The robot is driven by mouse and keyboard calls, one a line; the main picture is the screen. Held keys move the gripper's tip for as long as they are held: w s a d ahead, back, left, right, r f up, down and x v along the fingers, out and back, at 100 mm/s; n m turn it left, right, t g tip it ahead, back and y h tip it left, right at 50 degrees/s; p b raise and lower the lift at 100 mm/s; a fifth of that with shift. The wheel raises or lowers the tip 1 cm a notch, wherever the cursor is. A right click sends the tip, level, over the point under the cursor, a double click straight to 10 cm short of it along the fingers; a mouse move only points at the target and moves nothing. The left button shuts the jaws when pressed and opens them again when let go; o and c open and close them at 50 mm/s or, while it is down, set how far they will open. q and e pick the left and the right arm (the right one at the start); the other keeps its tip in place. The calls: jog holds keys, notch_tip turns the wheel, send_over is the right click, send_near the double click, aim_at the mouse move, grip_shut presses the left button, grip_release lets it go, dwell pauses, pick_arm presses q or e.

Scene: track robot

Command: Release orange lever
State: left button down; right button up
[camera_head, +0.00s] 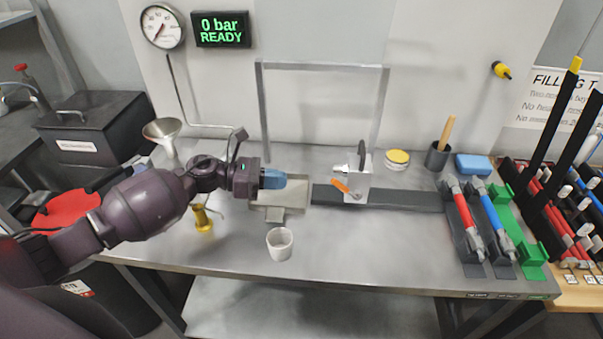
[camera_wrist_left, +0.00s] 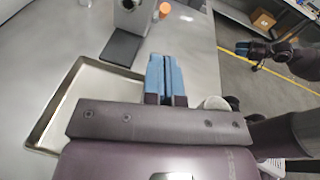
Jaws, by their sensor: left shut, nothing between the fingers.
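The orange lever (camera_head: 341,187) sticks out low on the near left side of a pale metal block (camera_head: 356,184). In the left wrist view the block (camera_wrist_left: 131,17) is at the top, with a small orange end, likely the lever (camera_wrist_left: 164,9), beside it. My left gripper (camera_head: 283,179) is left of the lever, over the shallow tray, and apart from it. Its blue fingers (camera_wrist_left: 165,75) are together with nothing between them. My right gripper (camera_wrist_left: 243,48) shows small at the right of the left wrist view; its finger gap is too small to judge.
A shallow metal tray (camera_head: 296,198) lies under my left gripper. A white cup (camera_head: 280,244) and a brass piece (camera_head: 202,219) stand nearer the front. A metal frame (camera_head: 262,115) rises behind. A dark rail (camera_head: 420,199) runs right. The display (camera_head: 221,29) reads 0 bar READY.

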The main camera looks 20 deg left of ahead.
pick_arm(q)
send_near(335, 185)
jog(key=x, duration=0.3)
jog(key=p+x, duration=0.1)
jog(key=shift+w+f, duration=0.3)
jog(key=shift+w, duration=0.15)
jog(key=shift+x, duration=0.85)
jog(key=shift+f, duration=0.1)
jog(key=shift+d+r+y+p, duration=0.15)
jog(key=shift+r+y+p, duration=0.15)
jog(key=shift+r+p, duration=0.15)
